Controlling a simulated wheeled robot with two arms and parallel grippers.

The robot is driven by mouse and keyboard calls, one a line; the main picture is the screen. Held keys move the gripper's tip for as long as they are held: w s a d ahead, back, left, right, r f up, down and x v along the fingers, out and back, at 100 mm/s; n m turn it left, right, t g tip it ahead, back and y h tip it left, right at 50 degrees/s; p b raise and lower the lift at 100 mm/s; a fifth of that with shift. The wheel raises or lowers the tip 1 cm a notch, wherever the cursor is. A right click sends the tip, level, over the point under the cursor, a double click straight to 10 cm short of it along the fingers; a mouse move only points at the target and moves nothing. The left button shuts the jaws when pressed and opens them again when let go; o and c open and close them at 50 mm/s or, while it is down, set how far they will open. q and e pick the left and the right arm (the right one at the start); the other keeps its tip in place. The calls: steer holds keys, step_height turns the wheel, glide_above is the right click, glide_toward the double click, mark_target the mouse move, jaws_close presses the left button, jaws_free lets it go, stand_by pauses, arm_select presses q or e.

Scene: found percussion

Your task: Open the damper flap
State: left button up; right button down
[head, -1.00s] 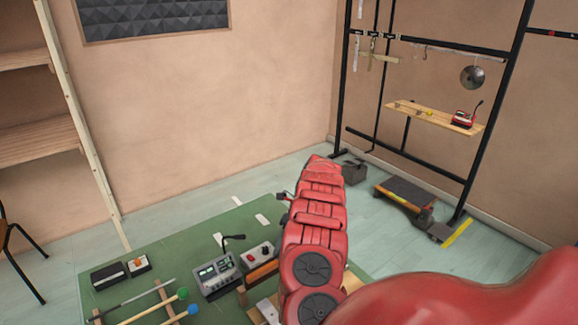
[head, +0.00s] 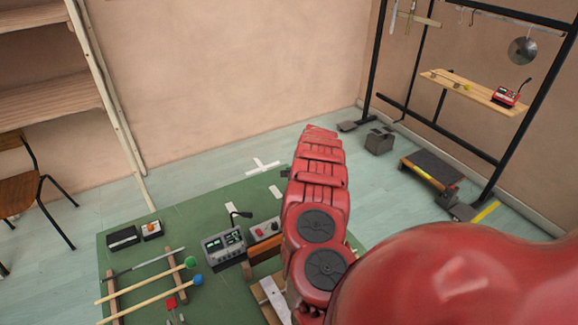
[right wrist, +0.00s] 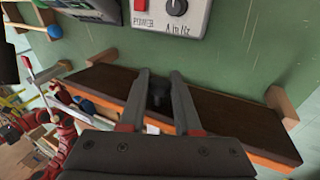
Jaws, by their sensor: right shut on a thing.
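In the right wrist view a long dark brown panel with an orange edge (right wrist: 225,118) lies across wooden supports; it looks like the damper flap. A small black knob (right wrist: 158,92) stands at its middle. My right gripper (right wrist: 160,78) is shut on this knob, with one finger on each side. Whether the panel is raised or flat is hard to tell. In the head view a piece of the orange-brown panel (head: 266,270) shows beside my red arm, which hides the rest of it and my right gripper. My left gripper is in neither view.
A grey control box (head: 224,243) and a box with a red button (head: 264,231) stand close to the panel; the latter also shows in the right wrist view (right wrist: 170,15). Mallets (head: 150,285) lie on wooden bars on the green mat (head: 190,215). A black rack stands at right.

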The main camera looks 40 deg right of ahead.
steer(key=c, duration=0.9)
jaws_free()
steer(key=shift+w+d+r, duration=0.2)
steer(key=shift+r, duration=0.05)
steer(key=shift+c, duration=0.2)
steer(key=o, duration=0.3)
steer(key=shift+s, duration=0.15)
steer(key=shift+a+f, duration=0.1)
steer(key=shift+f, duration=0.05)
steer(key=shift+r, duration=0.3)
steer(key=b+v, duration=0.1)
steer(key=v, duration=1)
steer(key=shift+d+r+b, duration=0.2)
steer(key=shift+d+b, duration=0.05)
steer(key=shift+b, duration=0.1)
